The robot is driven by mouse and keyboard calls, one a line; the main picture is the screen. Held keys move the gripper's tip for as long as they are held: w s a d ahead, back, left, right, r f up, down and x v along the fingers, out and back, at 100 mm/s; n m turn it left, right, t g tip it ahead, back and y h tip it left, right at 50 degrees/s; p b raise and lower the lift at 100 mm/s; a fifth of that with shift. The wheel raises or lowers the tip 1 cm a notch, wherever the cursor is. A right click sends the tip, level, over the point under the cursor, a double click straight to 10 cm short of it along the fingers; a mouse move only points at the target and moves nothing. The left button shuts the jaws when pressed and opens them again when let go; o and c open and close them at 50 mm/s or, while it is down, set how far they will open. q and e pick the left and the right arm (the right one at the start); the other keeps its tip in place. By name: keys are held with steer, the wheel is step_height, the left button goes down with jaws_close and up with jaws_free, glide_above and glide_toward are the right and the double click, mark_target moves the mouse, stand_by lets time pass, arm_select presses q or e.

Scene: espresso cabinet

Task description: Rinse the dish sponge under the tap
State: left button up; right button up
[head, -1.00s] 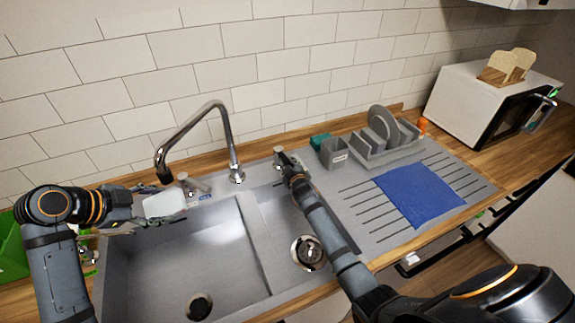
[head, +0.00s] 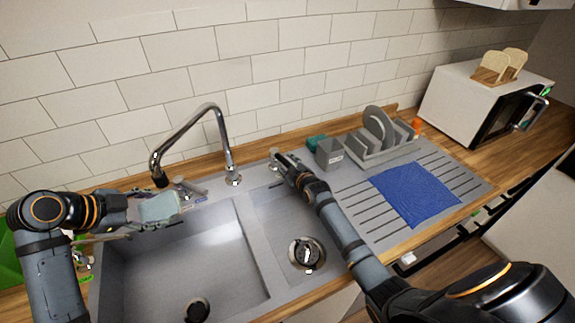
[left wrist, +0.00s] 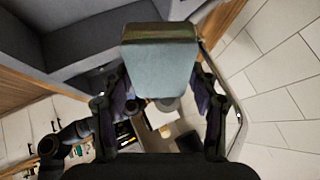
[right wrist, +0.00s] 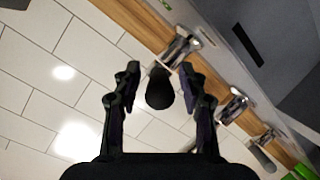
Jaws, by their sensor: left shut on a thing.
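The dish sponge (head: 158,207), a pale grey-green block, is held in my left gripper (head: 146,216) just below the tap's spout outlet. In the left wrist view the sponge (left wrist: 160,65) sits between the fingers, which are shut on it. The chrome tap (head: 228,140) arches over the left bowl of the sink (head: 200,255). No water stream is discernible. My right gripper (head: 283,166) is behind the small bowl, by a small chrome fitting. In the right wrist view its fingers (right wrist: 162,95) are apart, with a dark rounded end of a chrome fitting (right wrist: 178,48) between them; contact is unclear.
A grey caddy (head: 329,154), a teal item (head: 315,142) and a dish rack (head: 385,150) stand right of my right gripper. A blue cloth (head: 415,194) lies on the drainboard. A white microwave (head: 470,100) is at far right. A tiled wall closes the back.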

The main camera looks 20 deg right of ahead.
steer(key=v, duration=1.2)
steer(key=shift+r, duration=0.1)
stand_by(0.6)
